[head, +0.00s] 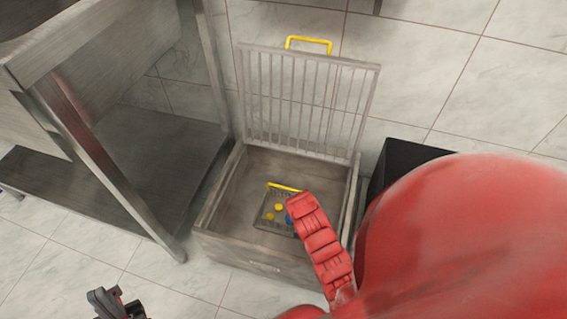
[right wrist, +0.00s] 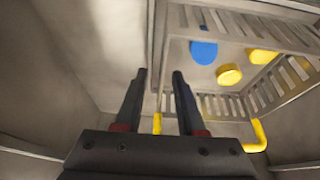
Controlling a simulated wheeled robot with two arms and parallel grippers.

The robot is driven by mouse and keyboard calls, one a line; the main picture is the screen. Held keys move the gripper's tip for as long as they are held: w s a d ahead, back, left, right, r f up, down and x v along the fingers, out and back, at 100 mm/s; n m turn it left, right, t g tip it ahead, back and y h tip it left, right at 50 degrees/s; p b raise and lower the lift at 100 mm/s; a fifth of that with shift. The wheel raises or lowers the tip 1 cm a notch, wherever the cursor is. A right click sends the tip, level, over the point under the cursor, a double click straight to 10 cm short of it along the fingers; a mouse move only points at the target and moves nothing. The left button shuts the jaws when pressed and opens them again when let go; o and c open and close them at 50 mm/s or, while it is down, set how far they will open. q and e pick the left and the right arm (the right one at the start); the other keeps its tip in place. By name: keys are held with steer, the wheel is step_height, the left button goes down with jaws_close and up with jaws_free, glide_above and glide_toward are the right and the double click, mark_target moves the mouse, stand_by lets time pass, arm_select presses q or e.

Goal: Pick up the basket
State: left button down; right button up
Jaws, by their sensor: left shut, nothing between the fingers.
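The basket (head: 270,215) is a small wire basket with a yellow handle (head: 284,187), inside an open grey metal box (head: 222,218). It holds yellow and blue round pieces. In the right wrist view the basket (right wrist: 215,104) is at the upper right, with yellow handle parts beside and partly behind my right gripper (right wrist: 159,74). That gripper's two fingers are apart with a gap between them. My red right arm reaches into the box and covers the basket's right side in the head view. My left gripper (head: 106,300) is shut and empty at the lower left, away from the box.
The box's barred lid (head: 308,100) stands raised at the back, with its own yellow handle (head: 308,41). A metal table frame (head: 105,165) stands close on the left. A black object (head: 402,158) is at the right. Tiled floor lies around.

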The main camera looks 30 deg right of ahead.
steer(key=shift+f, duration=0.15)
steer(key=shift+c, duration=0.5)
jaws_close()
steer(key=shift+f, duration=0.1)
stand_by(0.8)
